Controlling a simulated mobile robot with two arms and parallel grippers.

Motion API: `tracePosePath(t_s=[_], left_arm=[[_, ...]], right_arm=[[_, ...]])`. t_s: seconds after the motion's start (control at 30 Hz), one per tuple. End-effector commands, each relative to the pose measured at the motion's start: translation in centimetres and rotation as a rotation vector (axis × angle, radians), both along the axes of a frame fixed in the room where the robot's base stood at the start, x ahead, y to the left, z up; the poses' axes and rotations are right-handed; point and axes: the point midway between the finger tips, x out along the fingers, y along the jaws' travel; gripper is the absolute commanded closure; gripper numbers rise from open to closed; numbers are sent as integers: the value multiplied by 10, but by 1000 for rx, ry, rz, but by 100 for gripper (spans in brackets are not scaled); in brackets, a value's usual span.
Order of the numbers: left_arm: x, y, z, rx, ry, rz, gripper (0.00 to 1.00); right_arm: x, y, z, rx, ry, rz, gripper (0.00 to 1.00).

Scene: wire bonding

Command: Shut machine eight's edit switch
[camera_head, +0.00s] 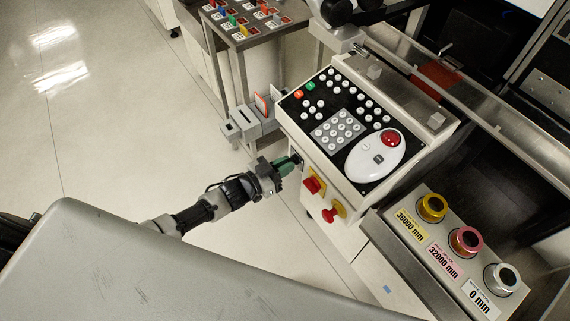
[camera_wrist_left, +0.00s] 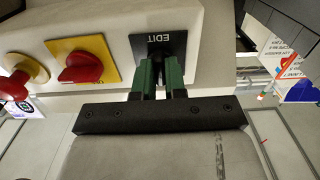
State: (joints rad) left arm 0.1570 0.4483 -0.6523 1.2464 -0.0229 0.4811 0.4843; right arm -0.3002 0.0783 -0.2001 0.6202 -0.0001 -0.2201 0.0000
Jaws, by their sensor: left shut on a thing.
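The machine's grey control box has a front face (camera_wrist_left: 110,22) that carries the edit switch's black plate (camera_wrist_left: 165,43), marked EDIT. My left gripper (camera_head: 290,163) reaches this face from the left in the head view. In the left wrist view its green fingers (camera_wrist_left: 160,77) are shut on the edit switch, right at the plate. The fingers hide the switch itself, so its turn position cannot be told.
Beside the plate are a red knob on a yellow plate (camera_head: 314,185) and a red-and-yellow button (camera_head: 333,211). A keypad panel (camera_head: 338,130) with a red button (camera_head: 390,138) is above. Wire spools (camera_head: 465,241) stand right. Open floor (camera_head: 120,120) lies left.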

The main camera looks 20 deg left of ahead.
Motion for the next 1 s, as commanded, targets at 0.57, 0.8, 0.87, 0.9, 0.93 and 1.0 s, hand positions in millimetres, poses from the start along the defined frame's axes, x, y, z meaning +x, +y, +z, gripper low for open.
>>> tracePosePath(t_s=[0.57, 0.8, 0.87, 0.9, 0.93, 1.0], left_arm=[[-1, 0, 0, -1, 2, 1, 63], [-24, 19, -2, 0, 5, 1, 63], [-35, 27, -3, 2, 6, 1, 63], [-41, 32, -3, 2, 6, 1, 63], [-47, 36, -2, 3, 5, 1, 63], [-58, 44, -3, 2, 5, 1, 63]], right_arm=[[0, 0, 0, 0, 0, 0, 57], [0, 0, -1, 0, 0, 0, 57], [0, 0, -2, 0, 0, 0, 57], [0, 0, -3, 0, 0, 0, 57], [0, 0, -3, 0, 0, 0, 57], [0, 0, -4, 0, 0, 0, 57]])
